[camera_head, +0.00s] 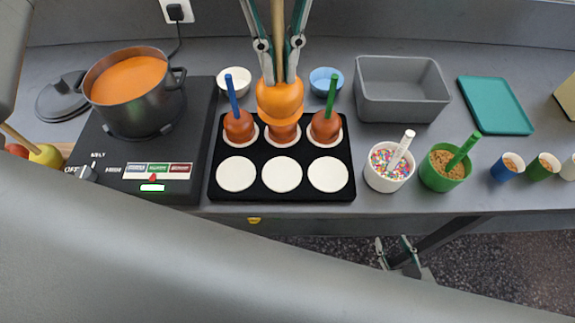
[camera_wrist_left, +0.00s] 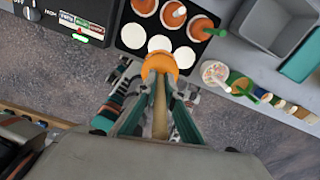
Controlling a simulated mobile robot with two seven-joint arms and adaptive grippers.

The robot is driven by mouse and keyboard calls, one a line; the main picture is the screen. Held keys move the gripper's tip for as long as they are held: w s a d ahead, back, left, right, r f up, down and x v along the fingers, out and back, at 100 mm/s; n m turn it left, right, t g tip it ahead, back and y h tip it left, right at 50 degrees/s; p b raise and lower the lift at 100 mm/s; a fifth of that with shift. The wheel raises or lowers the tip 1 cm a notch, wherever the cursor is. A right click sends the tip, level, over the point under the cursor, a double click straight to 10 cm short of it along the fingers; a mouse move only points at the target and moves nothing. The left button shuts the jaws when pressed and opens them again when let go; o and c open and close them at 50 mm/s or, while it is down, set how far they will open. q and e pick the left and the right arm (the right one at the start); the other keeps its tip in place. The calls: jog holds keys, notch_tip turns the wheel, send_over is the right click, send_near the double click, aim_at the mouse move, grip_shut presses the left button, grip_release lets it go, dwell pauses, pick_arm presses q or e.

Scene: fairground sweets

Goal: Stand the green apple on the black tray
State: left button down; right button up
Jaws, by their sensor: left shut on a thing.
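My left gripper (camera_head: 278,45) comes in from the top of the head view, shut on a wooden stick. An apple fully coated in glossy orange (camera_head: 280,98) hangs at its lower end; no green skin shows. It also shows in the left wrist view (camera_wrist_left: 158,66). It appears above the black tray (camera_head: 260,194), overlapping its back middle place; its height I cannot tell. Brown coated apples stand in the tray's back row: one with a blue stick (camera_head: 238,127), one partly hidden (camera_head: 284,134), one with a green stick (camera_head: 326,128). My right gripper (camera_head: 398,248) is open and empty, low beyond the counter edge.
The front row's white discs (camera_head: 283,174) are bare. A pot of orange coating (camera_head: 130,82) stands on the hotplate at left. Right of the tray are a sprinkle cup (camera_head: 388,178), a green cup (camera_head: 436,182), a grey bin (camera_head: 402,97) and a teal board (camera_head: 494,108).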

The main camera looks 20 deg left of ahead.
aim_at(279, 107)
pick_arm(q)
notch_tip(279, 107, down, 20)
jog(key=shift+r, duration=0.2)
dwell(0.4)
jog(key=shift+a+f, duration=0.1)
jog(key=shift+f, duration=0.05)
jog(key=c, duration=2.1)
grip_release()
jog(key=shift+c, duration=0.2)
notch_tip(279, 107, up, 12)
jog(key=shift+r, duration=0.2)
jog(key=shift+s+f, duration=0.1)
jog(key=shift+s, duration=0.05)
